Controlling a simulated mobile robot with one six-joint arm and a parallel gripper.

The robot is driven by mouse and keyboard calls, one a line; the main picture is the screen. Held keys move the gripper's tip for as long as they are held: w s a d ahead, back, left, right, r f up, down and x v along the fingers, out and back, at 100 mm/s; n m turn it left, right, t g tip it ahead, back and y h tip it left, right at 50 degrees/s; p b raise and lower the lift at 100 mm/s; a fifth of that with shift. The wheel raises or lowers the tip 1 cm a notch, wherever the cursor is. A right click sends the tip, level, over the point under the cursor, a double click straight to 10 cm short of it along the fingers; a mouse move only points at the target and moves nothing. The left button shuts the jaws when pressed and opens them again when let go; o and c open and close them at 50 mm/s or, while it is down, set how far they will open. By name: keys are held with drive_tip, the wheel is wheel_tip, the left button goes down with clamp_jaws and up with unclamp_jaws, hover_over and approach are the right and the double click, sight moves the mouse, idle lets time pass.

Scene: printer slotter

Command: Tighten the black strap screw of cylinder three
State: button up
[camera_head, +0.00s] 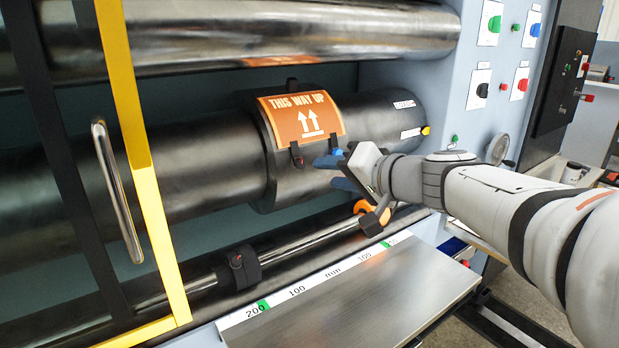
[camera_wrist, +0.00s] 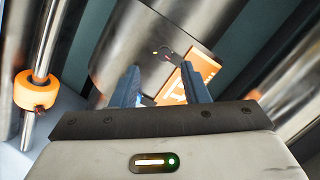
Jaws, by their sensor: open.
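A wide dark cylinder (camera_head: 215,160) carries a sleeve with an orange "THIS WAY UP" plate (camera_head: 327,104). A small black strap screw fitting (camera_head: 296,154) sits at the plate's lower left edge. My gripper (camera_head: 333,171) is just right of this fitting, in front of the sleeve, with its blue fingers apart. In the wrist view the open fingers (camera_wrist: 160,70) point at the sleeve. A small dark fitting (camera_wrist: 163,54) shows just beyond and between the fingertips, with nothing held. The orange plate (camera_wrist: 204,66) is partly hidden by the right finger. I cannot tell whether a finger touches the sleeve.
A thin rod below bears a black collar (camera_head: 239,268) and an orange collar (camera_head: 372,219). A yellow guard frame (camera_head: 135,130) with a metal handle (camera_head: 117,190) stands left. A metal shelf (camera_head: 370,300) lies in front. Button panels (camera_head: 500,70) are at right.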

sight(301, 164)
drive_tip(key=x, duration=0.5)
drive_tip(key=r+x, duration=0.1)
drive_tip(key=x, duration=0.2)
drive_tip(key=shift+w+d+r, duration=0.1)
drive_tip(key=shift+w+r, duration=0.05)
drive_tip(key=shift+w, duration=0.2)
drive_tip(key=shift+c, duration=0.2)
drive_tip(key=shift+t, duration=0.3)
clamp_jaws()
